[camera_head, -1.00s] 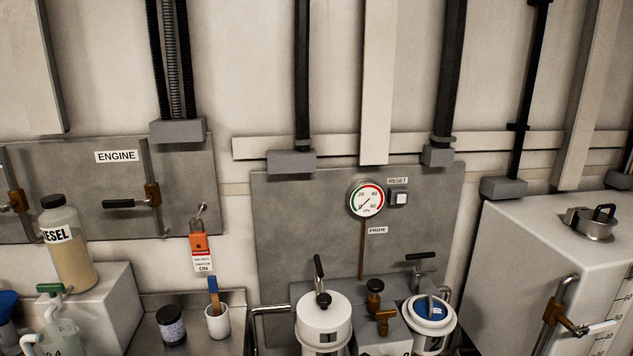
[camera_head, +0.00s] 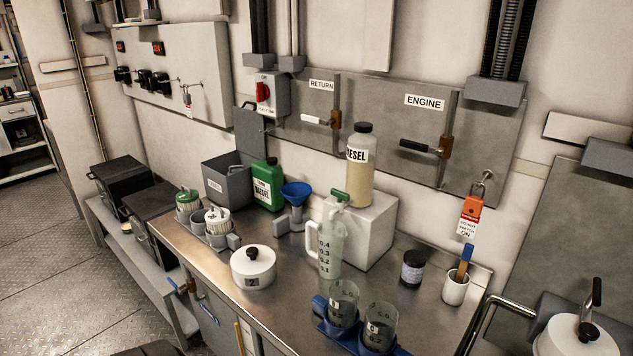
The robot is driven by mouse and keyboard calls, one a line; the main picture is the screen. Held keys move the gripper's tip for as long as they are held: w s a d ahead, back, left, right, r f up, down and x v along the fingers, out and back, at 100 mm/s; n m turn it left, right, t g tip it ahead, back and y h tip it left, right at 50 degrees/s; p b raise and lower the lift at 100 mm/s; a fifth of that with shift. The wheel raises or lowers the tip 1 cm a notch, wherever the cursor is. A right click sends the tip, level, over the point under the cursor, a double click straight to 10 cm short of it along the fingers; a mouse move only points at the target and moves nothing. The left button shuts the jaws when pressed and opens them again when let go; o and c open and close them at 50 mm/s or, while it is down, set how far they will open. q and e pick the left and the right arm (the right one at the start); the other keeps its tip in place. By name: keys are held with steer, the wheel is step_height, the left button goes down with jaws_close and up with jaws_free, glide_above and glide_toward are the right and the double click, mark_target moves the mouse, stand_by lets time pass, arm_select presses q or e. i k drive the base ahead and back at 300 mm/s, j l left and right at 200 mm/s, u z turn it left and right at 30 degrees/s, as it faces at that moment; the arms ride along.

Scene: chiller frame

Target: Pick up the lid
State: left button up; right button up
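A white round lid (camera_head: 262,271) with a black knob on top lies on the steel bench (camera_head: 215,285), left of the centre of the picture. A small dark label is on its front side. A white round housing (camera_head: 572,338) with a black lever on top is partly cut off at the bottom right. Neither of my grippers shows in this view.
Right of the lid stand a measuring jug (camera_head: 331,250) and two clear beakers in a blue holder (camera_head: 365,350). Behind it are a blue funnel (camera_head: 297,190), a green diesel can (camera_head: 267,185) and a rack of white-and-green filters (camera_head: 222,240).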

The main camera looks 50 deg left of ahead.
mark_target(253, 267)
steer(key=u, duration=1.95)
steer(key=z, duration=2.65)
steer(key=u, duration=2.65)
steer(key=z, duration=0.35)
